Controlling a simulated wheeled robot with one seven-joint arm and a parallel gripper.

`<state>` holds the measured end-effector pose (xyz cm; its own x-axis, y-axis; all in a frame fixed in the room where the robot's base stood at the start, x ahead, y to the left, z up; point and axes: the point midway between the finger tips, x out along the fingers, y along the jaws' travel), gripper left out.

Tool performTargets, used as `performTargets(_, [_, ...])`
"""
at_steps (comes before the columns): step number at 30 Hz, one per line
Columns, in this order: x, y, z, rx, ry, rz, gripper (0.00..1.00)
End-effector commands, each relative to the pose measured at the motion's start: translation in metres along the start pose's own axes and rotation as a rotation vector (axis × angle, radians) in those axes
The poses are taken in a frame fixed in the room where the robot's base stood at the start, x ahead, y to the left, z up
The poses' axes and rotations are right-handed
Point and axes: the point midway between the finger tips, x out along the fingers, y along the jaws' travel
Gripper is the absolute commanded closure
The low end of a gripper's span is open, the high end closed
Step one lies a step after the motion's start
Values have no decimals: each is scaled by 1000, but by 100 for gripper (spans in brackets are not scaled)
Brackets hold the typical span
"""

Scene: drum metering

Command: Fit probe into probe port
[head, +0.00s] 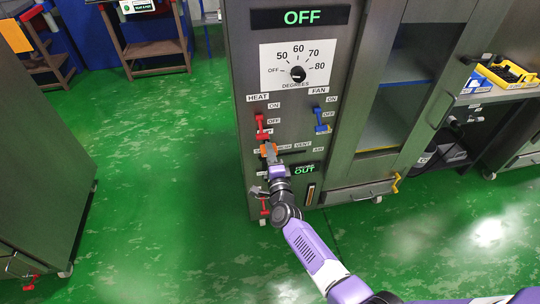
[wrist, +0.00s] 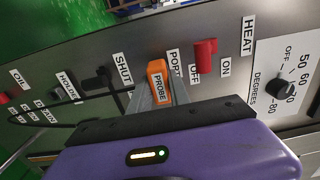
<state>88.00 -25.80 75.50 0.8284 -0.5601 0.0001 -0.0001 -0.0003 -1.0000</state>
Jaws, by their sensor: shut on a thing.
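The orange probe (wrist: 156,72), labelled PROBE, is held between the fingers of my gripper (wrist: 155,95). In the wrist view it points at the panel beside the PORT label (wrist: 174,68). The probe port itself is hidden behind the probe and my fingers, so I cannot tell whether the tip is inside it or just in front. In the head view my gripper (head: 270,158) is close to the cabinet front, below the red heat switch, with the probe (head: 266,149) at its end. A HOLDER label (wrist: 67,86) is further left in the wrist view.
The grey cabinet (head: 240,70) carries a red heat switch (head: 261,127), a blue fan switch (head: 321,122) and a dial (head: 298,74). Open green floor (head: 170,200) lies left.

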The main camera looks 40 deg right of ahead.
Motion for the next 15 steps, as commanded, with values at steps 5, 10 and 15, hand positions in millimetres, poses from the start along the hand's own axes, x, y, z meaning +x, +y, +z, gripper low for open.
performTargets(5, [5,0,0,0,0,-1,100])
performTargets(10, [8,0,0,0,0,-1,100])
performTargets(15, [12,0,0,0,0,0,100])
